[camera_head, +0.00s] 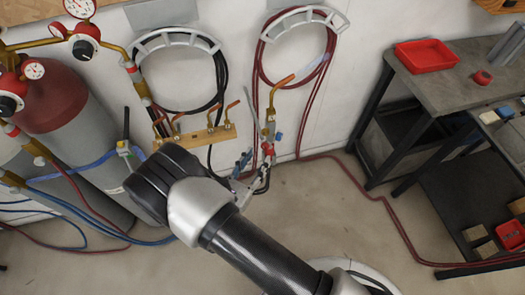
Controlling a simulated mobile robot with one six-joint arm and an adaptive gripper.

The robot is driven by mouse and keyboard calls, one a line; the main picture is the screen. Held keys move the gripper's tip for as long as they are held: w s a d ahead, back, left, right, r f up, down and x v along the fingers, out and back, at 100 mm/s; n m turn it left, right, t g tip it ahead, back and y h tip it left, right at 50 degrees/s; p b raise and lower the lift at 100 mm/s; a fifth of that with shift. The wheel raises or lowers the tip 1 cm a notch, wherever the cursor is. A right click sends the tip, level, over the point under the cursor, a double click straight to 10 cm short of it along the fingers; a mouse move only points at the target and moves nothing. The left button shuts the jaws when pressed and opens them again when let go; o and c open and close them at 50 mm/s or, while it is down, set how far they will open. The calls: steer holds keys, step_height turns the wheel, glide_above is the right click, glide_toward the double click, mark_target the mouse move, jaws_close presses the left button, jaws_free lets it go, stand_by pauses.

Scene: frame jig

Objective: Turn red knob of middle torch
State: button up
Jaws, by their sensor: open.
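A torch (271,118) with an orange-copper tip hangs upright by the wall, right of a brass-coloured bar. It has a red knob (268,149) and a blue knob (279,137) low on its body. My gripper (256,178) is open, just below the red knob in the picture; its fingers are small and partly hidden behind my arm. I cannot tell whether it touches the torch. The brass-coloured bar (200,138) carries several orange-tipped fittings to the left. Which torch is the middle one is not clear from this view.
Red and dark hoses hang on two white wall racks (178,37). Gas cylinders (70,110) with gauges stand at left. Red hose (372,190) and blue hoses cross the floor. A grey workbench (440,85) with a red tray (426,56) stands at right. Floor between is open.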

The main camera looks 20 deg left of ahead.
mark_target(264, 149)
steer(key=shift+b+x, duration=0.3)
steer(key=shift+x, duration=2.1)
jaws_close()
